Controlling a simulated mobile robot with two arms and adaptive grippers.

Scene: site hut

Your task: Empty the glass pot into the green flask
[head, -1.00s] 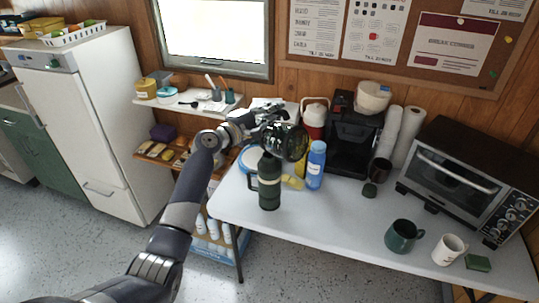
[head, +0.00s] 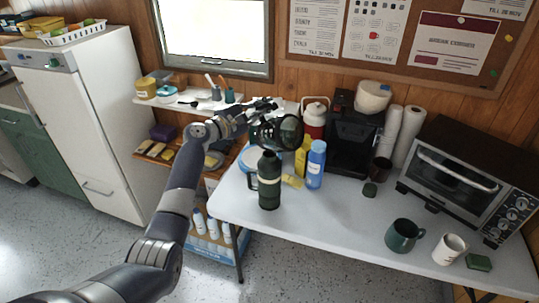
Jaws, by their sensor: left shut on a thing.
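The green flask (head: 269,188) stands upright on the white table near its left front edge, with its side handle to the left. The glass pot (head: 289,131) is dark and see-through and is held in the air just above and behind the flask's top. My left gripper (head: 263,110) is shut on the pot at its left side. The fingers are small and partly merge with the pot. The pot looks tilted; I cannot tell what is in it. My right gripper is not in view.
A blue bottle (head: 315,165) and a yellow bottle (head: 302,158) stand close right of the flask. The black coffee maker (head: 350,145) is behind them. A green mug (head: 403,236), a white mug (head: 449,249) and a toaster oven (head: 465,180) are to the right. The table's middle front is clear.

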